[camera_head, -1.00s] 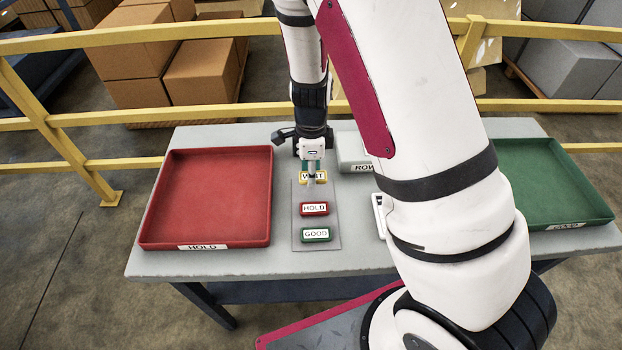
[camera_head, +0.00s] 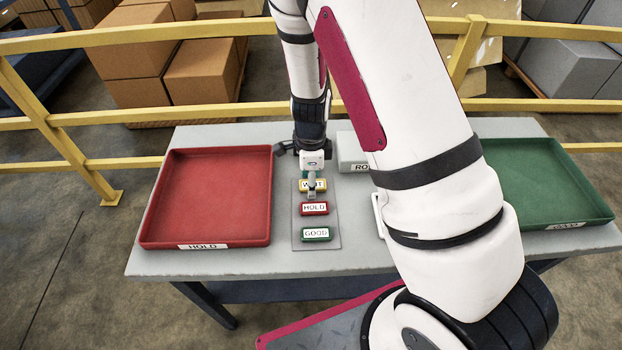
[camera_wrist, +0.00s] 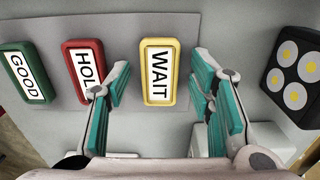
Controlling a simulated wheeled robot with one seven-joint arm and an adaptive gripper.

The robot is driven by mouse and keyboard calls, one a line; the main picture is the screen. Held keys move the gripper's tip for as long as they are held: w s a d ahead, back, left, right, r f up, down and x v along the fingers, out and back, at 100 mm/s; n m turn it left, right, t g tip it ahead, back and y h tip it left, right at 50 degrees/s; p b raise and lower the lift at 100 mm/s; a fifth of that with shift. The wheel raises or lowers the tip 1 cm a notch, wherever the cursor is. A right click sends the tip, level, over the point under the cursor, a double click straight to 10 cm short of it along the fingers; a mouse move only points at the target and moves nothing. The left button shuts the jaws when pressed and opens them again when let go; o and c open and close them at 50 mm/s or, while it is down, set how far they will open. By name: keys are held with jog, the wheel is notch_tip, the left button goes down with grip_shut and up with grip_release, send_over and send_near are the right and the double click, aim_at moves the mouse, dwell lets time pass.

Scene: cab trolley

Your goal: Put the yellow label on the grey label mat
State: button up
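The yellow label (camera_head: 313,186), marked WAIT, lies at the far end of the grey label mat (camera_head: 300,222), in line with the red HOLD label (camera_head: 314,209) and the green GOOD label (camera_head: 316,234). My gripper (camera_head: 312,190) is low over the yellow label and hides part of it. In the wrist view, the yellow label (camera_wrist: 158,72) lies between the teal fingertips of my gripper (camera_wrist: 160,90), with a gap on both sides. The fingers are open. The mat's grey surface (camera_wrist: 112,40) shows around the labels.
A red tray (camera_head: 208,195) is left of the mat and a green tray (camera_head: 545,180) is at the far right. A pale box (camera_head: 353,152) stands behind the mat to the right. A dark block with round yellowish spots (camera_wrist: 293,75) is near the right finger. My arm hides the table's middle right.

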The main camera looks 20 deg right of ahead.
jog(key=s+a+r+n+t+y, duration=0.1)
jog(key=s+r+n, duration=0.2)
jog(key=r, duration=0.6)
jog(key=s+r+n, duration=0.2)
jog(key=r+n, duration=0.2)
jog(key=r, duration=0.6)
jog(key=s+a+r+n+t+y, duration=0.1)
jog(key=s+r+n, duration=0.2)
jog(key=r, duration=0.6)
jog(key=s+d+r+n+t+h, duration=0.1)
jog(key=s+r+n, duration=0.3)
jog(key=s+n, duration=0.1)
jog(key=s+d+r+n+t+h, duration=0.1)
jog(key=s+r+n+t, duration=0.1)
jog(key=s+r+n, duration=0.2)
jog(key=s+n, duration=0.2)
jog(key=s, duration=0.2)
jog(key=shift+d+r+n+p, duration=0.25)
jog(key=shift+n+p, duration=0.05)
